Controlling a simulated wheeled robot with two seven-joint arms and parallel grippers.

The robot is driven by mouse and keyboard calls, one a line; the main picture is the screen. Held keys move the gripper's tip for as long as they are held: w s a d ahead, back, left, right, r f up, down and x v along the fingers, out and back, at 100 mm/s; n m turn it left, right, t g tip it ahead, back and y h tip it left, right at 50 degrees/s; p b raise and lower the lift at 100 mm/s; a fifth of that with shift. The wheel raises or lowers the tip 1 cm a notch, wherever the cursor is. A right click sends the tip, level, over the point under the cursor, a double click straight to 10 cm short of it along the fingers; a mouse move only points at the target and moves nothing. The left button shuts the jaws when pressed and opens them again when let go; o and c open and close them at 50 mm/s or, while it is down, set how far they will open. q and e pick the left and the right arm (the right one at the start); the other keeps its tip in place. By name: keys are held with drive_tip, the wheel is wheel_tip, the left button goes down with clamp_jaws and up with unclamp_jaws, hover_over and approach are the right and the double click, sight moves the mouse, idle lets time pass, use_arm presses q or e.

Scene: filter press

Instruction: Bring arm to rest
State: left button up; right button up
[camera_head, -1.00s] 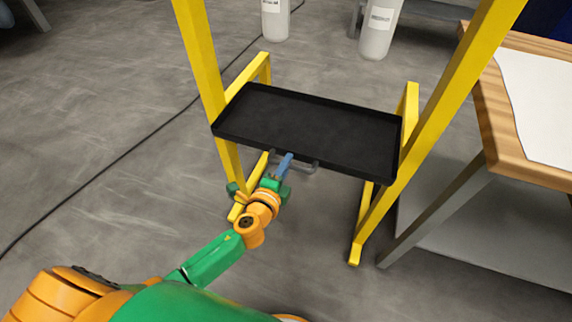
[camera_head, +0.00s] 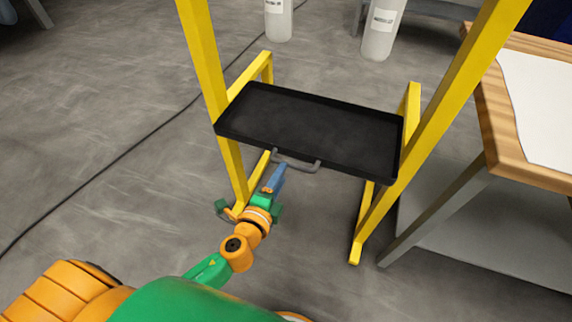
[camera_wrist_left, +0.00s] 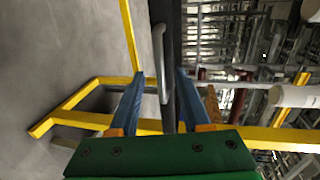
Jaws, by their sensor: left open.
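My left gripper (camera_head: 276,178) has blue fingers and a green and orange wrist. It is just below and in front of the black tray (camera_head: 310,130), near the left end of the tray's grey handle (camera_head: 297,163). In the left wrist view the two blue fingers (camera_wrist_left: 157,95) stand apart, and the grey handle (camera_wrist_left: 160,62) shows ahead, between their lines. Nothing is held, and the gripper looks clear of the handle. The tray is empty and sits in the yellow frame (camera_head: 441,100). My right gripper is not in view.
A wooden-topped table (camera_head: 520,165) with a white sheet stands at the right. White containers (camera_head: 381,28) stand on the floor behind the frame. A black cable (camera_head: 110,162) runs over the floor at the left. The floor left of the frame is otherwise clear.

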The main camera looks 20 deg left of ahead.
use_arm(q)
drive_tip(key=shift+s+r, duration=0.15)
drive_tip(key=shift+s, duration=0.5)
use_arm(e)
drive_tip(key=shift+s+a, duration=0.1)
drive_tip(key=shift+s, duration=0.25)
